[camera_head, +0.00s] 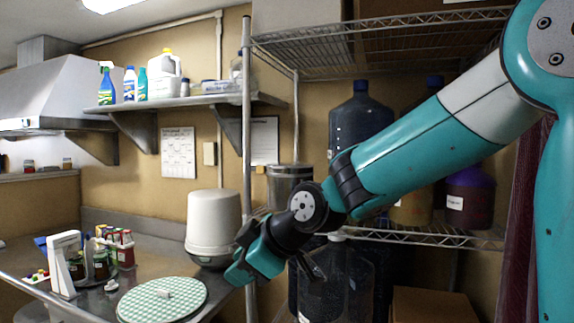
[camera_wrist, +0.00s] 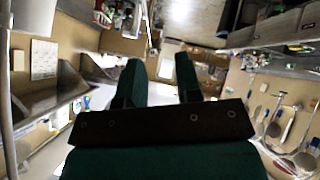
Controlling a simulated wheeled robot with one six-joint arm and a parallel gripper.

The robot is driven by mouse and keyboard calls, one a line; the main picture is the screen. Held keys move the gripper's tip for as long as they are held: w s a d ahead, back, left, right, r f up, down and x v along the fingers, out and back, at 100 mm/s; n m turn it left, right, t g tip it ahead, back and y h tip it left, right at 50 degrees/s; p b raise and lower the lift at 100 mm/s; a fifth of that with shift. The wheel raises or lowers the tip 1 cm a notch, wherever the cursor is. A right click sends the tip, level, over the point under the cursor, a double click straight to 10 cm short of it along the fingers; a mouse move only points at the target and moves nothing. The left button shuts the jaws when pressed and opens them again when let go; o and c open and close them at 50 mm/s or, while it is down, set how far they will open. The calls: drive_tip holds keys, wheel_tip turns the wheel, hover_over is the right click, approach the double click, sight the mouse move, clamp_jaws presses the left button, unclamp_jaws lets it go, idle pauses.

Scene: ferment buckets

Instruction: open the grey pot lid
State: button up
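No pot is clearly marked as the grey one. A pale grey, bucket-like pot (camera_head: 213,222) stands on the steel counter, left of my gripper in the head view. A metal canister (camera_head: 289,187) with a darker top stands on the wire rack behind my arm. I cannot tell which has the grey lid. My gripper (camera_head: 243,264) is in front of and right of the pale pot's base, apparently apart from it. In the wrist view, the two green fingers of my gripper (camera_wrist: 160,75) are spread with nothing between them.
The steel counter (camera_head: 75,270) holds a round green-checked board (camera_head: 150,303), a white stand (camera_head: 63,263) and small bottles. A wall shelf (camera_head: 190,101) carries cleaning bottles. The wire rack (camera_head: 440,236) holds large jugs behind my arm.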

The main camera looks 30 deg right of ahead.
drive_tip(key=w+d+r+n+t+h+p, duration=0.1)
drive_tip(key=w+d+r+t, duration=0.2)
drive_tip(key=w+d, duration=0.25)
drive_tip(key=w+d+r+n+t+h, duration=0.25)
drive_tip(key=w+d+r, duration=0.2)
drive_tip(key=d, duration=0.25)
drive_tip(key=n+t+h+p, duration=0.1)
drive_tip(key=n+t+h, duration=0.1)
drive_tip(key=t+h, duration=0.2)
approach(278, 166)
drive_tip(key=shift+y, duration=0.25)
drive_tip(key=w+p, duration=0.1)
drive_tip(key=p, duration=0.2)
drive_tip(key=w+p, duration=0.2)
drive_tip(key=p, duration=0.1)
drive_tip(key=w+p, duration=0.2)
drive_tip(key=p, duration=0.2)
drive_tip(key=shift+w+d, duration=0.15)
drive_tip(key=shift+d, duration=0.15)
drive_tip(key=shift+w+d+f+p, duration=0.1)
drive_tip(key=shift+w+p, duration=0.2)
drive_tip(key=shift+w, duration=0.35)
drive_tip(key=shift+c, duration=0.2)
clamp_jaws()
